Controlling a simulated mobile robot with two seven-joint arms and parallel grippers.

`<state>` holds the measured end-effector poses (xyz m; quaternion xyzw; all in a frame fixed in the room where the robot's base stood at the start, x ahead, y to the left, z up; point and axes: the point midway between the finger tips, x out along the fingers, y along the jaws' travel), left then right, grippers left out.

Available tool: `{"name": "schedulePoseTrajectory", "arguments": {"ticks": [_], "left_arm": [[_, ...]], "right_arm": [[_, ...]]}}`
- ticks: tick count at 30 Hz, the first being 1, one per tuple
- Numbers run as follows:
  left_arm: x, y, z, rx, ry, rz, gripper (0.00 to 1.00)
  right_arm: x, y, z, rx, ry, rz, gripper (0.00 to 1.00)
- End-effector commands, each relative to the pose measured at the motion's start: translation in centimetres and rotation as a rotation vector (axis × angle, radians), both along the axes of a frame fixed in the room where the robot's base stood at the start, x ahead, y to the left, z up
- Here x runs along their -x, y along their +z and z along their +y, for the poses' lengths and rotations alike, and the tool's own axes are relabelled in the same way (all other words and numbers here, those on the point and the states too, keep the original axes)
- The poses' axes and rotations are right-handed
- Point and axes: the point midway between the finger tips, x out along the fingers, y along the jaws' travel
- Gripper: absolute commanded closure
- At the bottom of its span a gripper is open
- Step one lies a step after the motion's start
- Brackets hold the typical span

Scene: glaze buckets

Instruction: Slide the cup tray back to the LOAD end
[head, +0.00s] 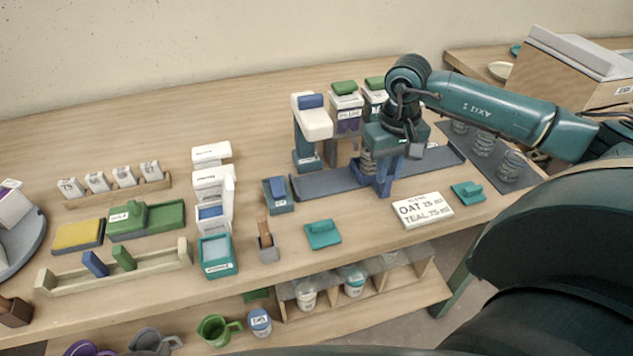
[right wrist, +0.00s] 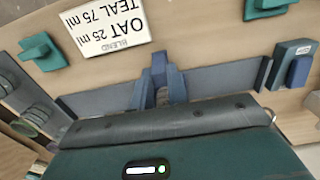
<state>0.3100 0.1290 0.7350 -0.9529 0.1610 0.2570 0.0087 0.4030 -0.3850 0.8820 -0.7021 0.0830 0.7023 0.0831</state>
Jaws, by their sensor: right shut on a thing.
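A long dark blue-grey track (head: 325,184) lies along the bench; it also crosses the right wrist view (right wrist: 213,83). My right gripper (head: 384,186) points down over the middle of the track, its blue fingers close together and shut on the cup tray. The fingers also show in the right wrist view (right wrist: 158,78). The tray itself is mostly hidden by the gripper. A clear ribbed cup (head: 368,160) stands just left of the fingers, partly covered. No LOAD lettering is readable on the track. My left gripper is not in view.
A dispenser stand (head: 311,120) with a white head rises behind the track's left part. Green-lidded canisters (head: 346,110) stand behind the middle. A blend card (head: 422,210) lies in front. Spare cups stand on a dark mat (head: 512,183) at right.

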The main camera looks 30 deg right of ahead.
Motion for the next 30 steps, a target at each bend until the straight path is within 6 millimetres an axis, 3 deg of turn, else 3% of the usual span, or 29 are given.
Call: {"name": "schedulePoseTrajectory", "arguments": {"ticks": [1, 30], "left_arm": [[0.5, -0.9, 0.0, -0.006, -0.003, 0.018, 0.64], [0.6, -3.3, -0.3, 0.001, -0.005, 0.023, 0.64]], "right_arm": [[0.1, -0.2, -0.5, 0.003, -0.002, 0.002, 1.00], [1.7, -0.2, -7.1, 0.003, -0.004, 0.002, 1.00]]}}
